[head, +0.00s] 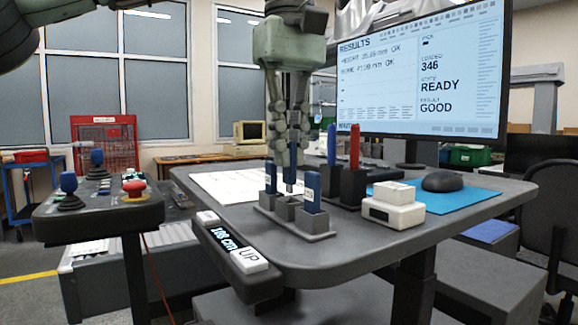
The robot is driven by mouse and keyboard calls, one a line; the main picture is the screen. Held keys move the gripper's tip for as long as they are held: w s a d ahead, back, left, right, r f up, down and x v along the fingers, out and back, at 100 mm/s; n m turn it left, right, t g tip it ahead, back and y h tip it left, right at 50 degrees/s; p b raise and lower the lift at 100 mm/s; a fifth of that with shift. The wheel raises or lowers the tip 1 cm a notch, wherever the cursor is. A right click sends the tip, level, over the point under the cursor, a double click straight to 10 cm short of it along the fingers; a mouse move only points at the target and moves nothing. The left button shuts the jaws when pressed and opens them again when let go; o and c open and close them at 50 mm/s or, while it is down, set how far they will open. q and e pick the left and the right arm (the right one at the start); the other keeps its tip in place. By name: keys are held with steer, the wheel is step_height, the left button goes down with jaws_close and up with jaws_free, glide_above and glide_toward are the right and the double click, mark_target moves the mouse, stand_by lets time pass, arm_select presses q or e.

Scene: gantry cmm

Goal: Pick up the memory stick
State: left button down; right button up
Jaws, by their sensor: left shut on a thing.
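My left gripper (287,150) reaches down from the top over the table, fingers pointing down. It is shut on a slim blue memory stick (293,148), which hangs upright with its metal end (290,184) down. That end is over or at the middle of a small grey holder (302,228); I cannot tell whether it touches. Two more blue sticks stand in the holder, one at the left (270,178) and one at the right (312,192). The fingers partly hide the held stick. My right gripper is not in view.
Right of the holder, a dark pen stand holds a blue pen (331,145) and a red pen (354,147). A white box (393,212), a mouse (442,181) on a blue mat (478,200) and a monitor (420,75) are farther right. Paper (222,185) lies left of the gripper.

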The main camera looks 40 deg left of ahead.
arm_select(q)
steer(key=s+a+r, duration=0.6)
steer(key=s+r, duration=0.1)
steer(key=s, duration=0.3)
steer(key=shift+r, duration=0.35)
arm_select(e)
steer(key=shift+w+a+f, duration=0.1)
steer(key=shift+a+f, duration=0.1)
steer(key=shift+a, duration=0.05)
